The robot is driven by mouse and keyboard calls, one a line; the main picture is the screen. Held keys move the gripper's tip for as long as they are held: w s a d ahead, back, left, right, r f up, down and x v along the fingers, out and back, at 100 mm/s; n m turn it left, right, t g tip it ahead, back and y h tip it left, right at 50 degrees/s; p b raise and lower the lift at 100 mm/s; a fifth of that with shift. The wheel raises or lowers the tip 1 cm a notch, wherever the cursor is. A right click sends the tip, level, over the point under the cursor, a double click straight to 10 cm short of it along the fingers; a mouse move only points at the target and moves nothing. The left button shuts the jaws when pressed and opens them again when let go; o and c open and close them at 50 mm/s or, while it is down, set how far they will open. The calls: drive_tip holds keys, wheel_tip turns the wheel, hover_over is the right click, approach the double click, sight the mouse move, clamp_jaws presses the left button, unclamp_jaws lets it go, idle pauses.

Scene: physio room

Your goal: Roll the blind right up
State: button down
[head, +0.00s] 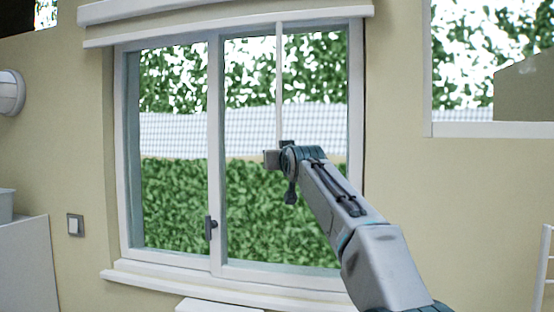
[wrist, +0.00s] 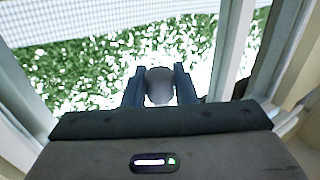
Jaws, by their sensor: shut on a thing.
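The blind is seen only as a white housing (head: 225,8) above the window, with a pale bar (head: 225,27) close below it. No cloth hangs over the glass. A thin pale cord or rod (head: 279,80) hangs straight down in front of the right pane to my gripper (head: 272,158). My gripper is in front of the right pane, at about mid-height. In the wrist view, a rounded grey-white knob (wrist: 160,88) sits between the two dark fingers, which are shut on it. How the knob joins the cord is hidden.
The window (head: 217,160) has a dark handle (head: 210,227) on its middle post and a sill (head: 225,284) below. A second window is at the upper right. Bare wall lies between the windows.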

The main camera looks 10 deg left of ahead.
drive_tip(key=c, duration=1.2)
unclamp_jaws()
drive_tip(key=shift+s+d+b, duration=0.2)
drive_tip(key=shift+s+b, duration=0.2)
drive_tip(key=shift+b, duration=0.05)
drive_tip(key=b+v, duration=0.7)
drive_tip(key=v, duration=0.6)
drive_tip(key=shift+a, duration=0.1)
